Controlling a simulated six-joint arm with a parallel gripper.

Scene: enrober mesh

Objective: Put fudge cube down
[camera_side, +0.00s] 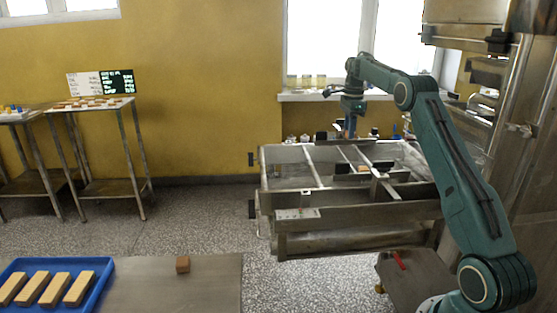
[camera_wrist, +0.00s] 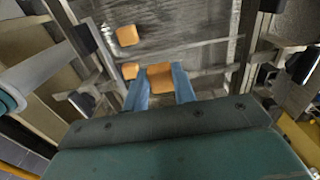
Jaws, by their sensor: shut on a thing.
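My gripper (camera_wrist: 161,80) is shut on a tan fudge cube (camera_wrist: 160,76), held between its two blue fingers in the wrist view. In the side view my gripper (camera_side: 350,126) points down over the open metal enrober frame (camera_side: 310,213); the held cube cannot be made out there. Two other tan pieces show in the wrist view. One (camera_wrist: 127,36) lies on the mesh (camera_wrist: 190,45), and the other (camera_wrist: 130,71) is close to the left finger. Whether the held cube touches the mesh cannot be told.
Metal bars cross the frame around the mesh. Side stands (camera_side: 104,150) are at the left wall. The tall machine (camera_side: 520,140) stands at right.

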